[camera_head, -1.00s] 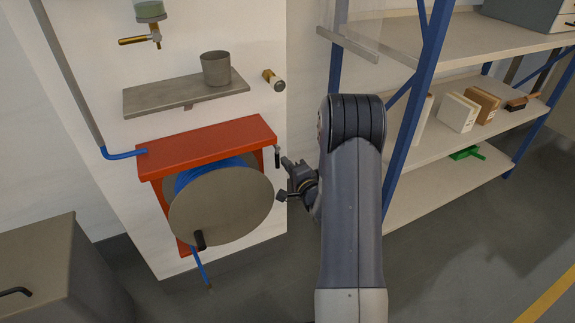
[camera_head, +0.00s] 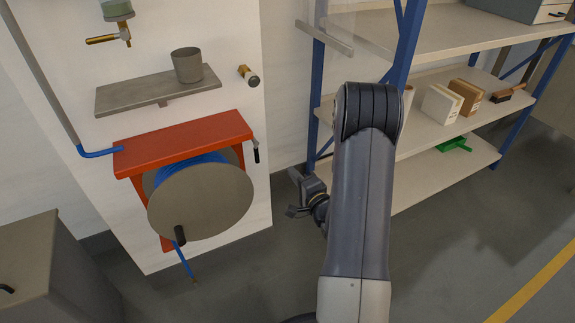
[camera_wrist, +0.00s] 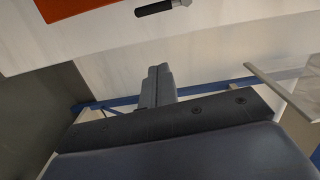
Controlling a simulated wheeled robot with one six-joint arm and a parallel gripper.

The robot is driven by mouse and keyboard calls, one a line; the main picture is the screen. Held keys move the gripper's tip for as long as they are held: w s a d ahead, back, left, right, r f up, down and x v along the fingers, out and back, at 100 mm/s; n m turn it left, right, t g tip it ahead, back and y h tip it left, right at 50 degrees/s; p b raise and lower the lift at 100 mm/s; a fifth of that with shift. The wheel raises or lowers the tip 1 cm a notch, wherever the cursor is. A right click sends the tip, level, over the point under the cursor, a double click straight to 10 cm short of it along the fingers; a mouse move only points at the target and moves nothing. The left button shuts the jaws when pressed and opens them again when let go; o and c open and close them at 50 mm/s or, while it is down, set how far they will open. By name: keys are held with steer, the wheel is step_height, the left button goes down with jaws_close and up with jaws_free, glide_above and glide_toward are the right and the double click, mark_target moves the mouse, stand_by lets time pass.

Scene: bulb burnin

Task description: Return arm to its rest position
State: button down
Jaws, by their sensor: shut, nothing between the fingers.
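My gripper (camera_head: 296,192) shows left of my raised forearm in the head view, clear of the wall panel and the hose reel. In the wrist view the fingers of my gripper (camera_wrist: 156,86) are together with nothing between them. The orange reel bracket (camera_head: 185,140) is left of it, with the grey reel disc (camera_head: 200,203) and blue hose below. A small black-handled lever (camera_head: 256,152) hangs at the bracket's right end. Its black handle also shows at the top of the wrist view (camera_wrist: 153,9). My upper arm hides part of the shelving.
A blue-framed shelf unit (camera_head: 440,150) with boxes and a green item (camera_head: 455,145) stands at the right. A wall shelf (camera_head: 150,93) holds a grey cup (camera_head: 187,66). A grey cabinet (camera_head: 40,265) stands at lower left. Floor between panel and shelving is clear.

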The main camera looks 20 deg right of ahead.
steer(key=shift+s, duration=0.45)
